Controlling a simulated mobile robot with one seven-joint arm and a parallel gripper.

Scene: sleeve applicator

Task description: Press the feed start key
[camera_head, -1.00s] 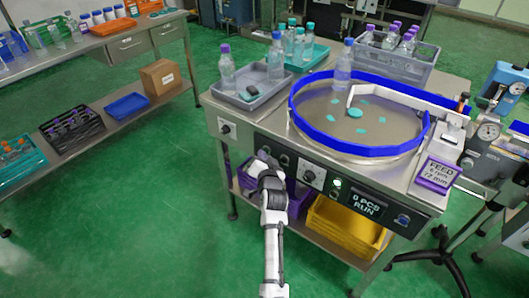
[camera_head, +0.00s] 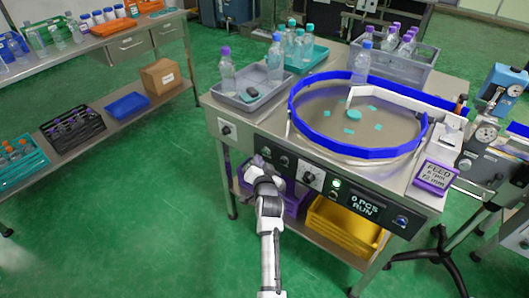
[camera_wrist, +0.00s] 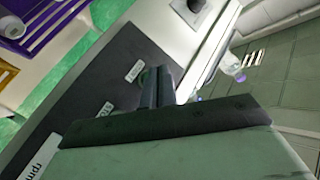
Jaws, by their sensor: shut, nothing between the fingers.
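The machine's dark control panel (camera_head: 300,172) runs along the front edge of the metal table. On it are small dark round keys (camera_head: 284,160), a dial on a white plate (camera_head: 312,177), a lit green key or lamp (camera_head: 336,184) and a display (camera_head: 365,204) reading "0 PCS RUN". I cannot read which key is feed start. My gripper (camera_head: 259,163) is shut and empty at the panel's left part. In the wrist view, its fingers (camera_wrist: 159,86) are close to the dark panel face (camera_wrist: 100,75), beside two small labels (camera_wrist: 135,71); contact cannot be told. The fingers hide whatever lies behind them.
A blue-rimmed turntable (camera_head: 360,151) with teal pieces stands on the table. A grey tray (camera_head: 250,103) with bottles is at its left. Purple and yellow bins (camera_head: 343,228) sit below the panel. Green floor lies open at left.

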